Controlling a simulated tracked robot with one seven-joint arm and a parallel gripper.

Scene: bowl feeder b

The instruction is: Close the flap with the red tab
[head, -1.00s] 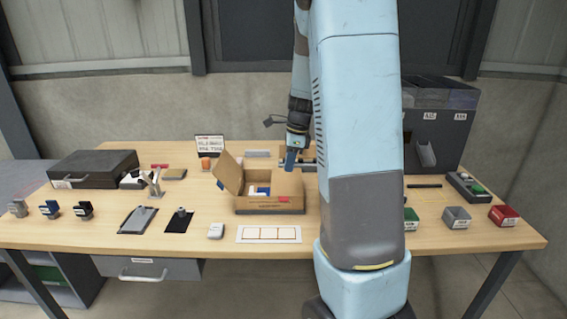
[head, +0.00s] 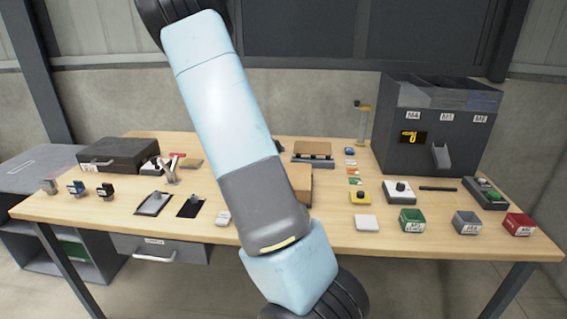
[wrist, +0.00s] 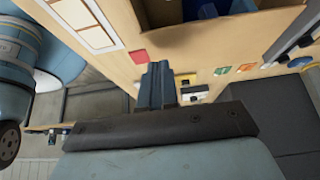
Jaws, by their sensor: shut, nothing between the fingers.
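The cardboard box (head: 299,178) is mostly hidden behind my arm in the head view; only part of its right side shows. My gripper is hidden in the head view.
A white card with frames (wrist: 85,22) lies near the box. A dark dispenser (head: 435,130) stands at the back right.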

